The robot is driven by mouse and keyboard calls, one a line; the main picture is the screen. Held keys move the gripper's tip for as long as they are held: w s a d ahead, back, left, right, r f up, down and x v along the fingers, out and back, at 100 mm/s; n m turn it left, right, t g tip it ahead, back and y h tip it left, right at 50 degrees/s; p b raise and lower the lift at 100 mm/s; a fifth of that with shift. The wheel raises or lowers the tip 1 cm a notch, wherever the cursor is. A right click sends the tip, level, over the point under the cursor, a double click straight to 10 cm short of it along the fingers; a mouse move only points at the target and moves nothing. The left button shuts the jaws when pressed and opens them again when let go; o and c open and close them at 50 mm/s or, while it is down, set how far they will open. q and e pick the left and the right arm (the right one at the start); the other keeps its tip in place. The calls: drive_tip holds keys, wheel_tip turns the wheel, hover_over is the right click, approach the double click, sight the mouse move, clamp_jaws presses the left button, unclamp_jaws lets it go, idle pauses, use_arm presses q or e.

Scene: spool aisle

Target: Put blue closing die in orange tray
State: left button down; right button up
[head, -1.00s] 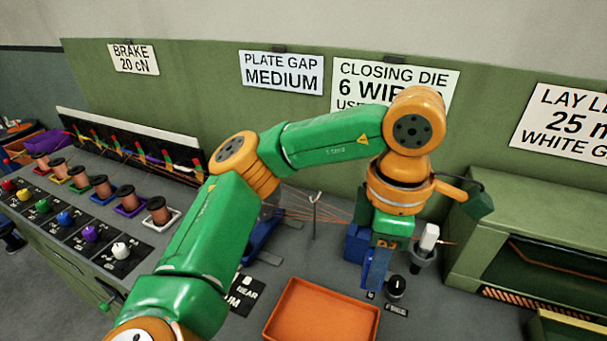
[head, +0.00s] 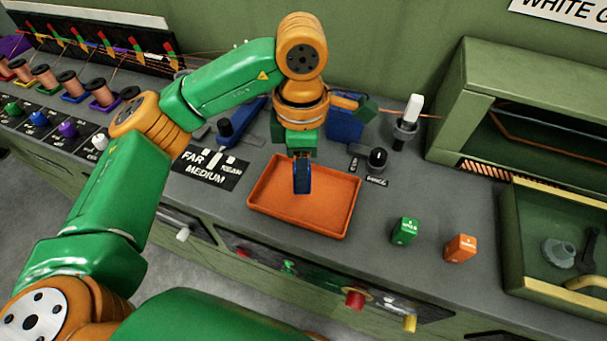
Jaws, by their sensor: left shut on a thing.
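The orange tray (head: 262,203) lies on the grey bench in the middle of the head view. My left gripper (head: 302,163) points down over the tray and is shut on the blue closing die (head: 302,180). The die is dark blue and hangs upright, in front of the tray's middle in the picture. I cannot tell whether it touches the tray floor. The fingertips are mostly hidden by the die and the wrist. The rest of the tray looks empty. My right gripper is not in view.
A blue block (head: 345,122) stands behind the tray, with a black knob (head: 377,158) and a white-topped holder (head: 406,128) to its right. Green (head: 405,231) and orange (head: 460,248) blocks stand right of the tray. A green open bin (head: 515,235) is further right.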

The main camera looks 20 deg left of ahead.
use_arm(q)
drive_tip(key=shift+w+f, duration=1.05)
drive_tip(key=shift+f, duration=0.2)
drive_tip(key=f, duration=0.1)
drive_tip(key=f+p, duration=0.2)
drive_tip(key=shift+w+f, duration=0.25)
drive_tip(key=shift+f, duration=0.1)
drive_tip(key=shift+f+b, duration=0.3)
drive_tip(key=shift+f, duration=0.05)
drive_tip(key=c, duration=0.5)
unclamp_jaws()
drive_tip(key=shift+r, duration=0.1)
